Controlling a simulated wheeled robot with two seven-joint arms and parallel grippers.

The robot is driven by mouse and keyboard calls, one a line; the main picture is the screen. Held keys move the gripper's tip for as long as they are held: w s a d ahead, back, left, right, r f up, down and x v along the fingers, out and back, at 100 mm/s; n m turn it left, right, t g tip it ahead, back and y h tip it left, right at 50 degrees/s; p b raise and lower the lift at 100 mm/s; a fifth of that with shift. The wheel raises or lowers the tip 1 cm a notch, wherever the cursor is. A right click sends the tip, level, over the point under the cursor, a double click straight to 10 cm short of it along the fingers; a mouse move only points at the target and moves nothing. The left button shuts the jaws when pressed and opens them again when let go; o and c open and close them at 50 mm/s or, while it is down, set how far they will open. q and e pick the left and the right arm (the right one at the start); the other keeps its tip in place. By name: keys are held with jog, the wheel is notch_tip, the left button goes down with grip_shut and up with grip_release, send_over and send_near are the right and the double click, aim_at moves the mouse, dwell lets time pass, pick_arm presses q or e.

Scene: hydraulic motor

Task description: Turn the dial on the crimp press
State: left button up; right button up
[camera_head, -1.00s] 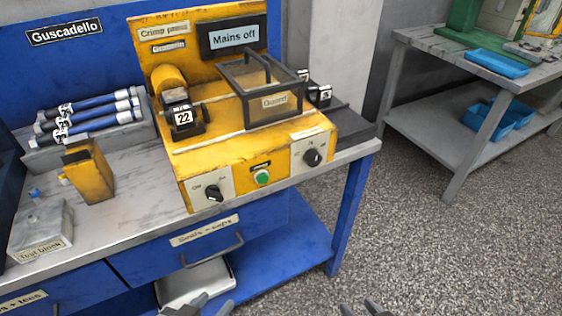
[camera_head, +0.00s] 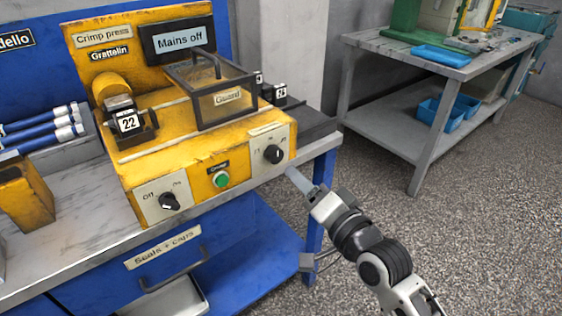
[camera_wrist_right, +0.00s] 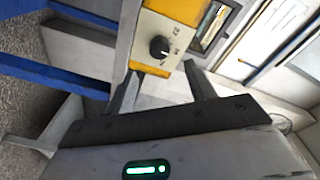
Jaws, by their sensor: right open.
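The yellow crimp press (camera_head: 190,145) stands on the workbench, its sign reading "Mains off". On its front, the black dial (camera_head: 273,154) is on the right-hand pale plate with small markings. A black off/on knob (camera_head: 169,201) is on the left-hand plate, with a green button (camera_head: 222,180) between. My right gripper (camera_head: 300,182) is just below and right of the dial, apart from it. In the right wrist view the dial (camera_wrist_right: 159,47) lies ahead, between the lines of the two spread, empty fingers (camera_wrist_right: 160,70). My left gripper is out of view.
A clear guard box (camera_head: 228,97) and a block marked 22 (camera_head: 128,122) sit on the press. Below is a blue drawer (camera_head: 165,260) with a protruding handle. A grey table (camera_head: 385,65) with blue trays stands at right, with open floor between.

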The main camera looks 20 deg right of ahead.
aim_at(277, 158)
jog(key=x, duration=0.8)
jog(key=shift+w, duration=0.2)
jog(key=c, duration=1)
